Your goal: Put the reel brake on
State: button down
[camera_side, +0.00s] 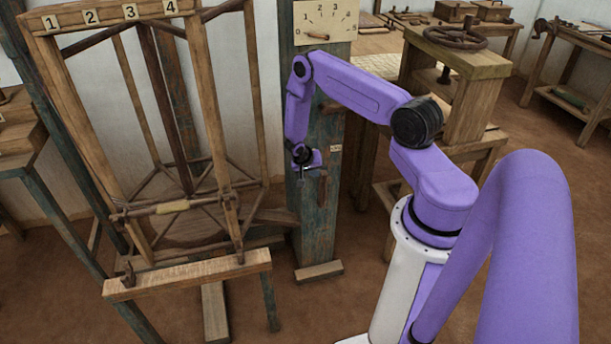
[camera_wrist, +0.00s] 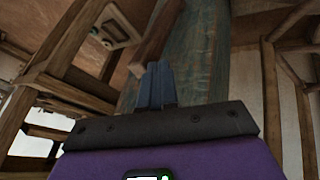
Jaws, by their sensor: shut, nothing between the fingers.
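The large wooden reel frame (camera_side: 210,130) stands at the left, with number plates 1 to 4 on its top bar. A worn blue-green post (camera_side: 309,230) stands right of it. A dark wooden lever (camera_side: 322,188) hangs about upright on this post below a small plate (camera_side: 336,148); it may be the reel brake, but the plate is too small to read. My gripper (camera_side: 308,173) is just left of the lever's top, in front of the post; I cannot tell whether they touch. In the wrist view my gripper (camera_wrist: 157,84) is shut and empty, before a brown wooden bar (camera_wrist: 158,36).
A dial plate (camera_side: 325,22) with a pointer tops the post. A short wooden peg (camera_side: 333,107) sticks out higher up. A wooden stand with a handwheel (camera_side: 455,37) is behind my arm. A wooden beam (camera_side: 188,274) crosses the reel's front.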

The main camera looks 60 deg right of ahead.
jog(key=s+d, duration=0.6)
jog(key=shift+s, duration=0.15)
jog(key=shift+d, duration=0.1)
dwell(0.3)
jog(key=w+a+r, duration=0.2)
jog(key=w, duration=0.1)
jog(key=shift+w+a, duration=0.3)
notch_tip(320, 180, up, 10)
jog(key=s+a, duration=0.1)
jog(key=a, duration=0.2)
jog(key=shift+s, duration=0.35)
jog(key=shift+f, duration=0.1)
